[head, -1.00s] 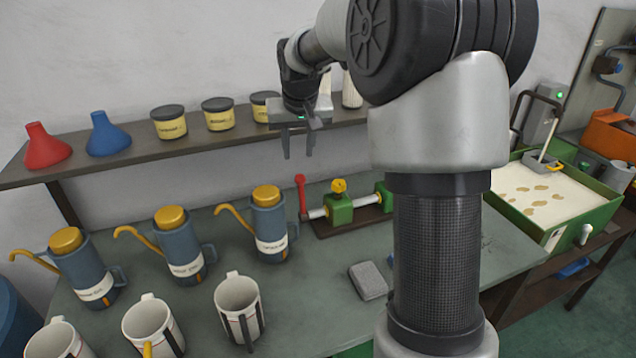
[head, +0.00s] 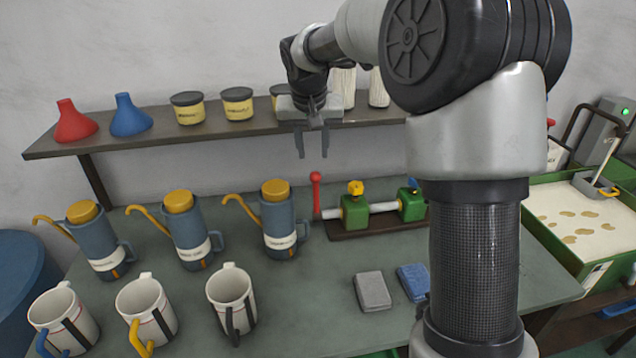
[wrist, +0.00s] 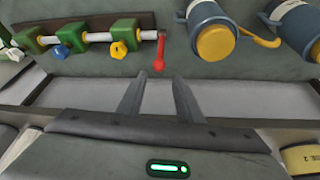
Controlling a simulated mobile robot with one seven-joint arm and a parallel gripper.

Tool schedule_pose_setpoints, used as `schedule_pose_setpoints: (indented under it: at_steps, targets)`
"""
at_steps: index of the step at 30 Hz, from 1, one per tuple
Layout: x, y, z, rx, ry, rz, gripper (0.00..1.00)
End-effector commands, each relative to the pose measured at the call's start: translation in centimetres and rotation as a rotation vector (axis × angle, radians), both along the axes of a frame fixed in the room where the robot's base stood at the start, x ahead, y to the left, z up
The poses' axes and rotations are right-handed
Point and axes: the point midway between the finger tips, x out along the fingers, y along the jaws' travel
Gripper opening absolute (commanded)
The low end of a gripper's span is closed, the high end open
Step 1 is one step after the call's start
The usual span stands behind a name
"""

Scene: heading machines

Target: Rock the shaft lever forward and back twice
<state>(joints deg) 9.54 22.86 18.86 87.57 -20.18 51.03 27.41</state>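The red shaft lever (head: 316,194) stands upright at the left end of a light shaft (head: 382,207). Green bearing blocks (head: 354,211) carry the shaft on a dark base at the back of the bench. The lever also shows in the wrist view (wrist: 159,52), ahead of the fingers. My gripper (head: 313,156) points down above and slightly left of the lever, apart from it. It is open and empty; its two fingers (wrist: 159,85) show spread with a gap between them in the wrist view.
Several blue oil cans with yellow caps (head: 279,198) stand left of the lever, the nearest close by. White mugs (head: 231,293) stand in front. A shelf (head: 160,140) with funnels and tins runs behind. Grey (head: 372,291) and blue blocks lie on the bench.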

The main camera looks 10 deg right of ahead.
Motion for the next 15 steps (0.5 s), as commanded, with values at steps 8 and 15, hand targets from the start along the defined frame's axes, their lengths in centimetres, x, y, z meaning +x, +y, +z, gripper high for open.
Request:
schedule_pose_setpoints:
  at_steps: [8, 15]
  targets:
    - [2.2, -0.6, -5.9, 0.002, 0.006, 0.001, 0.33]
    - [4.1, -1.2, -10.5, 0.002, 0.004, 0.000, 0.33]
